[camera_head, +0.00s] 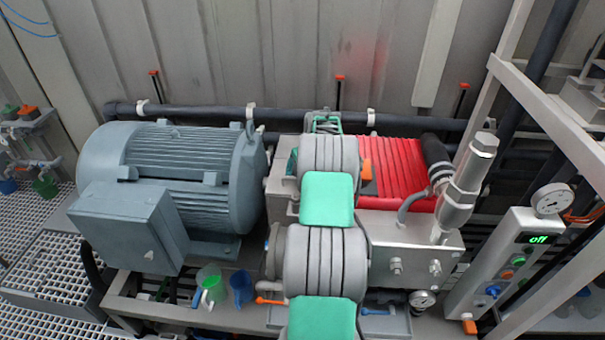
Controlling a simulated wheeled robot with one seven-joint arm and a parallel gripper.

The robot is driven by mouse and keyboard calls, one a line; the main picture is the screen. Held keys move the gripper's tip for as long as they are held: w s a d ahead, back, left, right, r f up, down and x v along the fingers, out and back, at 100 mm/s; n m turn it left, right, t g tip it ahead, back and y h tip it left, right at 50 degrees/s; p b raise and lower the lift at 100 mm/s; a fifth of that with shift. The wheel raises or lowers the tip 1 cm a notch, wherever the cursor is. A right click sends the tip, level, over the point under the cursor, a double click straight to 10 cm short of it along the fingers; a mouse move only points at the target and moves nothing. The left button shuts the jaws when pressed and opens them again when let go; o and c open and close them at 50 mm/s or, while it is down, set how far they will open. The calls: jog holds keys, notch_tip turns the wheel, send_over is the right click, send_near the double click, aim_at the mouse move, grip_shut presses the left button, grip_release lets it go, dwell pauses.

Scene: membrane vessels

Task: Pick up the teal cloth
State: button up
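My arm, with grey ribbed joints and bright green links, reaches from the bottom middle up over the pump. A small dark teal patch (292,162) shows just left of my upper arm joint, on the pump. It may be an edge of the teal cloth; my arm hides what lies behind it. A small grey and green part shows at the far end of my arm, and I cannot tell whether it belongs to my gripper. My gripper's fingertips cannot be made out, nor whether they touch anything.
A large grey-blue motor (180,180) stands left of my arm. A red ribbed pump cover (396,172) and a steel block (410,245) are right of it. A control box (510,265) reads "off". A green jug (209,284) and a blue jug (241,288) stand low in front.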

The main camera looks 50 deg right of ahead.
jog(key=c, duration=0.9)
jog(key=shift+r, duration=0.35)
grip_shut()
notch_tip(320, 180, up, 11)
jog(key=p, duration=0.5)
jog(key=shift+r+p, duration=0.15)
jog(key=shift+p, duration=0.15)
